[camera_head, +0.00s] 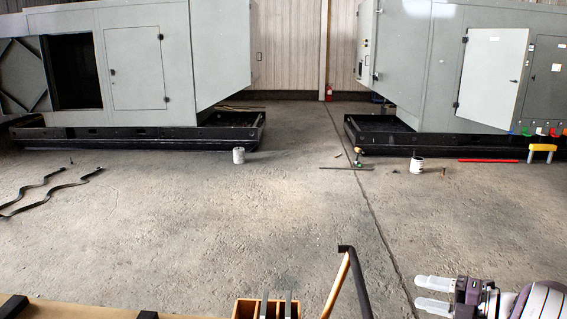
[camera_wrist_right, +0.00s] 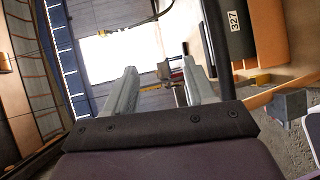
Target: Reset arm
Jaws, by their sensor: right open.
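My right gripper (camera_head: 434,294) comes in at the lower right of the head view, its two pale fingers apart and pointing left. It holds nothing and hangs over bare concrete floor. In the right wrist view its two grey fingers (camera_wrist_right: 158,95) stand apart with nothing between them. My left gripper is not in view.
A wooden bench (camera_head: 80,308) with an open wooden box (camera_head: 245,307) runs along the bottom edge. A dark bent bar and a wooden handle (camera_head: 340,283) stand left of my right gripper. Grey enclosures (camera_head: 135,65) (camera_head: 430,60) stand farther back. The floor between is mostly clear.

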